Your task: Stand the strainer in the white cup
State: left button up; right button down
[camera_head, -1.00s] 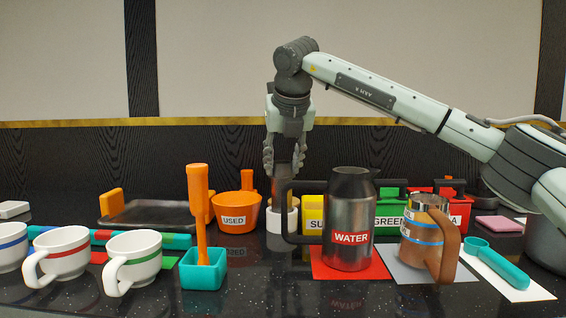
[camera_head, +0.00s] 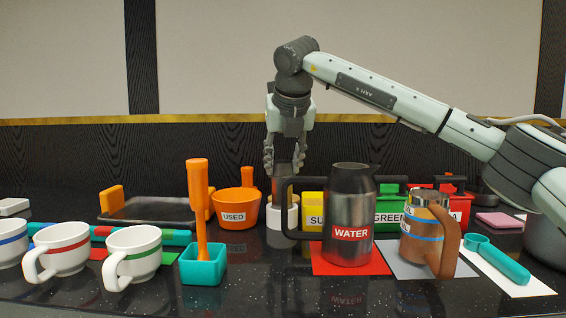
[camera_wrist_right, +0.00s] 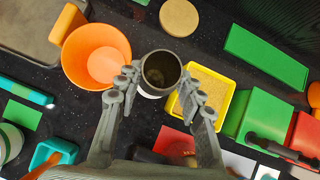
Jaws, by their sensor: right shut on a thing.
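My right gripper (camera_head: 284,165) points down at the back of the counter, its fingers around a dark, tube-like strainer (camera_head: 284,186). In the right wrist view the strainer's round open top (camera_wrist_right: 161,70) lies between the fingertips of the gripper (camera_wrist_right: 161,90). The white cup (camera_head: 275,239) is directly below, partly hidden by the kettle's handle. In the wrist view a strip of the cup's white rim (camera_wrist_right: 149,95) shows under the strainer. The strainer looks upright and its lower end seems inside the cup, but its bottom is hidden. My left gripper is not in view.
The WATER kettle (camera_head: 349,205) stands in front of the cup. An orange USED bowl (camera_head: 237,203) is close to its left, and a yellow box (camera_head: 313,202) to its right. A teal box (camera_head: 203,268) holds an orange-handled tool. Several striped mugs (camera_head: 134,245) stand front left.

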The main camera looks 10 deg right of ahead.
jog(key=shift+f, duration=0.2)
dwell(0.5)
pick_arm(q)
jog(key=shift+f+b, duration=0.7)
jog(key=shift+b, duration=0.2)
pick_arm(e)
jog(key=shift+f, duration=1.05)
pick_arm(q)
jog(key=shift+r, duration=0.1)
pick_arm(e)
jog(key=c, duration=0.9)
grip_release()
jog(key=shift+r, duration=0.1)
